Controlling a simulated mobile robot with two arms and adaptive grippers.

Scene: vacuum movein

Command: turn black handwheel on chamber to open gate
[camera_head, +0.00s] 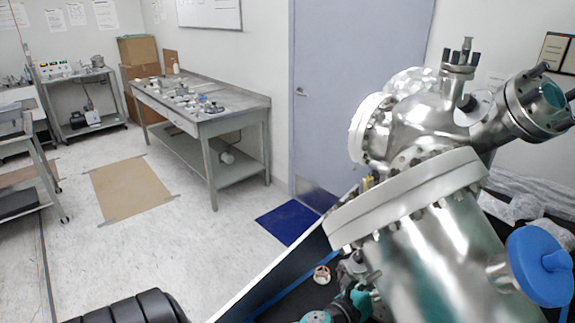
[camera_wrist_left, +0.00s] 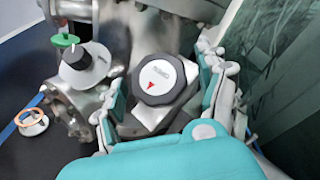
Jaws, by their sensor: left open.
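The black handwheel (camera_wrist_left: 160,78) has a many-sided black rim and a pale face with a red triangle. It faces my left wrist camera. My left gripper (camera_wrist_left: 162,92), with teal pads, is open, one finger on each side of the handwheel. I cannot tell whether the pads touch its rim. In the head view my left gripper (camera_head: 358,300) is low beside the steel chamber (camera_head: 440,250), partly cut off by the bottom edge. The handwheel cannot be made out there. The gate is not clearly visible. My right gripper is not in view.
A blue cap (camera_head: 537,266) sticks out at the chamber's right.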

